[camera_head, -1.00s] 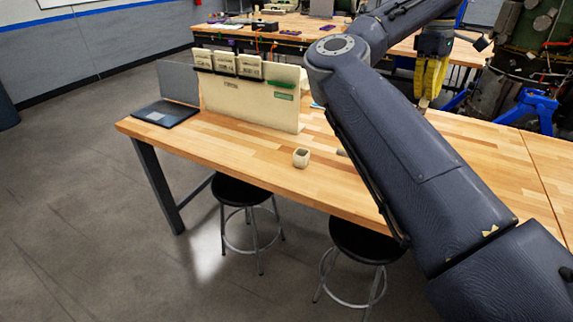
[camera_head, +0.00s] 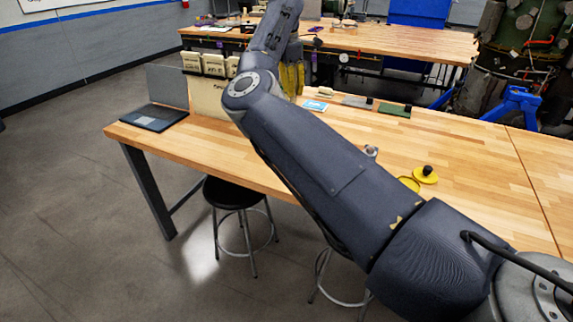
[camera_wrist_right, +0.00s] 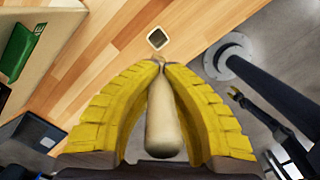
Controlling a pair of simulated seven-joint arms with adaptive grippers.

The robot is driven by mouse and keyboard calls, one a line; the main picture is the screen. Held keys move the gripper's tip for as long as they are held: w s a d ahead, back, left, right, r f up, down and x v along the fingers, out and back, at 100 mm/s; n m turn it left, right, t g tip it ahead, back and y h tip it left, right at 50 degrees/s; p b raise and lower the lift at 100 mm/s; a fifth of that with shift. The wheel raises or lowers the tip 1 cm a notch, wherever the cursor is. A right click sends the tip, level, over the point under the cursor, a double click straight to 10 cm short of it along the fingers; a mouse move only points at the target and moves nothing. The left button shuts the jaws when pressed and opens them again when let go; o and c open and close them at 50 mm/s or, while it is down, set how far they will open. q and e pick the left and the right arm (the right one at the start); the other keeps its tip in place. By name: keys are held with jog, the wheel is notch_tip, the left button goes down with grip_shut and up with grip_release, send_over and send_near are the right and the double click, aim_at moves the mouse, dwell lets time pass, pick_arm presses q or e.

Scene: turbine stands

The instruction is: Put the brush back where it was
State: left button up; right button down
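My right gripper (camera_head: 291,78) has yellow ribbed fingers and is above the table, beside the cream upright board (camera_head: 208,98). In the right wrist view its fingers (camera_wrist_right: 160,66) are closed around a cream, bottle-shaped handle, which I take for the brush (camera_wrist_right: 163,125). The handle's thick end points toward the wrist; bristles cannot be made out. A small square-mouthed cream cup (camera_wrist_right: 157,38) stands on the table beyond the fingertips. My right arm hides it in the head view. My left gripper cannot be made out in the head view.
A laptop (camera_head: 153,117) is at the table's left end. A blue-white card (camera_head: 315,106), a grey pad (camera_head: 357,102) and a green pad (camera_head: 394,110) lie at the back edge. The table's right part is clear.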

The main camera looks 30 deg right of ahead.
notch_tip(320, 180, down, 20)
jog(key=shift+s+d+r, duration=0.1)
dwell(0.7)
jog(key=shift+f, duration=0.2)
jog(key=c, duration=2)
grip_release()
jog(key=o, duration=0.4)
notch_tip(320, 180, up, 12)
jog(key=a, duration=0.1)
jog(key=shift+w+a+r, duration=0.15)
jog(key=shift+w, duration=0.1)
